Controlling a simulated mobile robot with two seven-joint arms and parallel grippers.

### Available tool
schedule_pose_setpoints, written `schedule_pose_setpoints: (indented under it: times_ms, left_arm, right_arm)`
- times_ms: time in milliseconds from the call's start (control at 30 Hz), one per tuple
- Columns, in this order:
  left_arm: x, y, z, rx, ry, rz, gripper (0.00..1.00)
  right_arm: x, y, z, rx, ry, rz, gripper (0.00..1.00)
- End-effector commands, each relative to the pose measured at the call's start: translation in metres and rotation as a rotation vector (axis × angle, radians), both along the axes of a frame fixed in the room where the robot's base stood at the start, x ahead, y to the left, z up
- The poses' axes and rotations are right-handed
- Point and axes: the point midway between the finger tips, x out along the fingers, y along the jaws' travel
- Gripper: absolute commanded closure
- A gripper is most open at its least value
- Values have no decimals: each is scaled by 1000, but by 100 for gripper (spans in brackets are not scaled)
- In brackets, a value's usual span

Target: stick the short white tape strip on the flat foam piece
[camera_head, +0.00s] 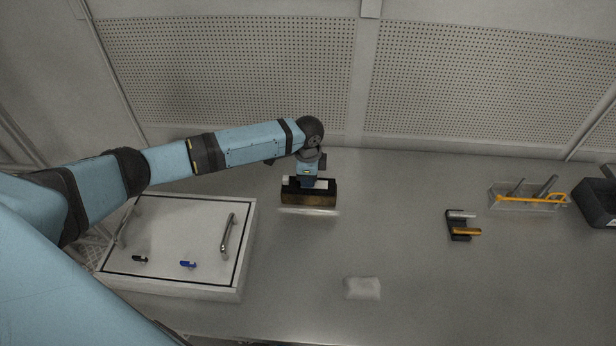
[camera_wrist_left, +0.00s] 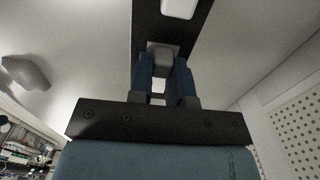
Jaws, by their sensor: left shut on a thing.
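My left gripper (camera_head: 312,181) points down over a dark box with a brown front (camera_head: 310,198) at the back middle of the table. The flat foam piece (camera_head: 362,288) lies on the table at the front, apart from the gripper. A grey lump in the left wrist view (camera_wrist_left: 25,72) looks like the foam piece. My right gripper is not in view.
A white panel with two handles (camera_head: 180,225) and two small clips stands at left. A black holder (camera_head: 458,226), a clear bin with yellow-handled tool (camera_head: 525,197) and a dark bin (camera_head: 593,203) are at right. Perforated walls rise behind.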

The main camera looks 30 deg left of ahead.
Motion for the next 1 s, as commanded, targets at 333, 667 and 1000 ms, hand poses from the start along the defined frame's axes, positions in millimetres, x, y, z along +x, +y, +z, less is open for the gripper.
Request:
schedule_pose_setpoints:
  times_ms: [333,667,1000]
  left_arm:
    - [0,0,0,0,1,0,57]
    - [0,0,0,0,0,0,52]
    - [1,0,55,-1,-5,-1,52]
  right_arm:
    - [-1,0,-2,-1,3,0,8]
    - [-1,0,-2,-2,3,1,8]
    - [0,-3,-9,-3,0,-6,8]
